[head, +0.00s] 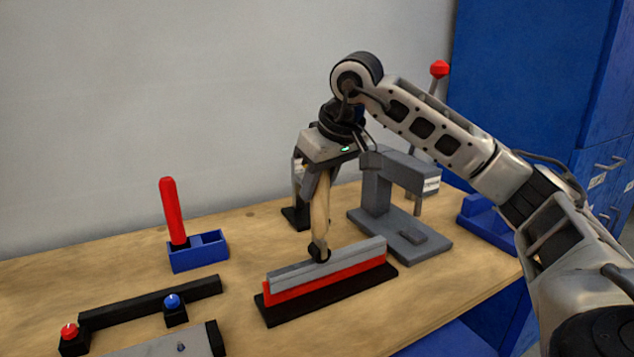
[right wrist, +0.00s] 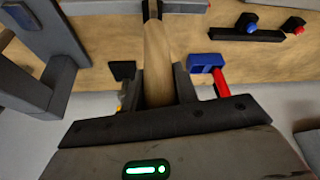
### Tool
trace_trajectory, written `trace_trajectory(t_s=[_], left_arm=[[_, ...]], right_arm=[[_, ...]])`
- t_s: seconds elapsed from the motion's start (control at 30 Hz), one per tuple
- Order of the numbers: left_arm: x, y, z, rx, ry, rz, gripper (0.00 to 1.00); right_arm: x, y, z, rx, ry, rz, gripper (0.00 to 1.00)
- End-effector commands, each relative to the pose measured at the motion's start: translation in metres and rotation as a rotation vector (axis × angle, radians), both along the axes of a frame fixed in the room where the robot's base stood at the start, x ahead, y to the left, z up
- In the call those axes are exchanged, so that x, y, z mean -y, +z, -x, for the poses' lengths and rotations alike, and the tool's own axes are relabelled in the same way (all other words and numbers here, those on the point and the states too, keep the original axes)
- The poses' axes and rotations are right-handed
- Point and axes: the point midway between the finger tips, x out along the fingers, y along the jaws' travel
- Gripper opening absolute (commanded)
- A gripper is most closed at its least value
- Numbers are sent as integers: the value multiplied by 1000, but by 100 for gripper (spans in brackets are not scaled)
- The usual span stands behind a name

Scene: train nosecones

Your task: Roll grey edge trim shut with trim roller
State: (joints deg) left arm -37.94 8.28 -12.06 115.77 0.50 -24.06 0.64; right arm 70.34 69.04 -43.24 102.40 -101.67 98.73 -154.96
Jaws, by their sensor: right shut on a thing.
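My right gripper (head: 318,182) is shut on the wooden handle of the trim roller (head: 320,218) and holds it nearly upright. The handle also shows between the fingers in the right wrist view (right wrist: 158,58). The roller's dark wheel (head: 319,253) is at the top edge of the grey edge trim (head: 350,258), towards its left half; I cannot tell whether it presses on it. The trim sits along a red strip (head: 335,281) on a black base (head: 322,302). My left gripper is not in view.
A grey press (head: 378,195) stands just behind the trim on the right. A blue holder (head: 198,252) with a red-handled tool (head: 171,210) is left. A black bar (head: 140,302) with red and blue buttons lies front left. Blue cabinets (head: 540,75) stand right.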

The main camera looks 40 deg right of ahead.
Motion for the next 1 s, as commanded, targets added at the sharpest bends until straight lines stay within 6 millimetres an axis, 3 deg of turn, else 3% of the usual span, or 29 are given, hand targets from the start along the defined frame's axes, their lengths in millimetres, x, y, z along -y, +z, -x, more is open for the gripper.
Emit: trace_trajectory(t_s=[0.4,1.0], left_arm=[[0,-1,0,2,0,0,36],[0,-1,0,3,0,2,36]], right_arm=[[23,-2,6,-8,-8,7,4],[35,-2,9,-7,-8,6,4]])
